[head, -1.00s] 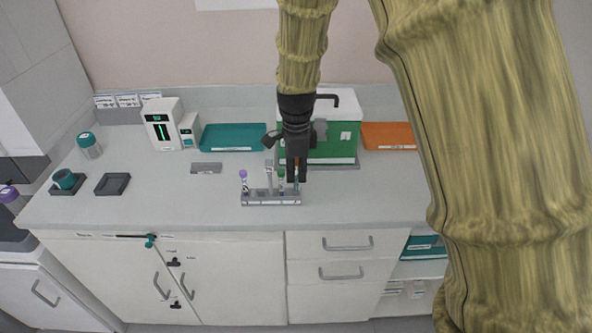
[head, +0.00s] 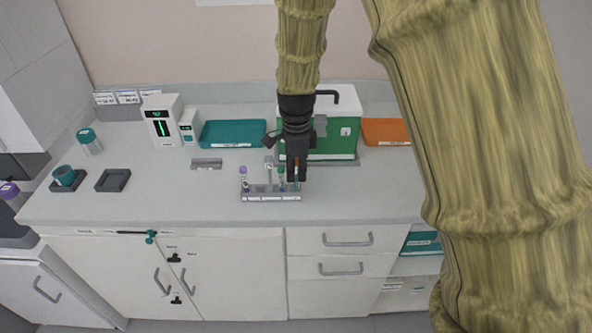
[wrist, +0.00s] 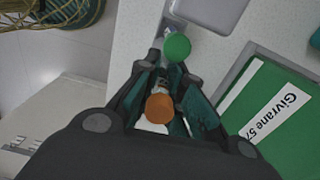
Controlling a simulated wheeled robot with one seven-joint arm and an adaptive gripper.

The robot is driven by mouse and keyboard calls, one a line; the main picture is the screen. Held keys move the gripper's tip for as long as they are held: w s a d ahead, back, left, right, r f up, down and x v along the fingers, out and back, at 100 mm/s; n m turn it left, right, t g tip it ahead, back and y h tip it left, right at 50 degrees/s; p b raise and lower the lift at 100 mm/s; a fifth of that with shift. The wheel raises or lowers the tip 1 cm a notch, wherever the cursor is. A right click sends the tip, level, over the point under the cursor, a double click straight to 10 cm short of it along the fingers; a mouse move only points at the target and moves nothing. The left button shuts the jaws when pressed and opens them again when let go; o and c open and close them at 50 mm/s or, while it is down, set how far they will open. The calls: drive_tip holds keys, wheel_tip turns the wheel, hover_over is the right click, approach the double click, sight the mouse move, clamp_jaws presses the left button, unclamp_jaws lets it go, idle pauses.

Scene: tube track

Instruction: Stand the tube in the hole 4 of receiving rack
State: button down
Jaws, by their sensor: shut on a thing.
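A low grey tube rack (head: 270,198) stands near the front of the worktop. A purple-capped tube (head: 243,178) stands upright at its left end, and a green-capped tube (head: 281,176) stands in its right part. My gripper (head: 297,180) points down at the rack's right end, just right of the green-capped tube. In the wrist view my fingers are shut on an orange-capped tube (wrist: 158,108), with the green cap (wrist: 177,47) close beyond it. The held tube's lower end and the hole beneath are hidden, so I cannot tell whether it is seated.
A green box with a white lid (head: 334,137) stands close behind my gripper. A teal tray (head: 233,134) and an orange tray (head: 388,131) lie at the back. A small grey block (head: 206,164) lies behind and left of the rack.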

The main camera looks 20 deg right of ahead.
drive_tip(key=shift+f, duration=0.65)
idle(0.3)
drive_tip(key=c, duration=1.5)
unclamp_jaws()
drive_tip(key=shift+o, duration=0.2)
wheel_tip(320, 180, up, 12)
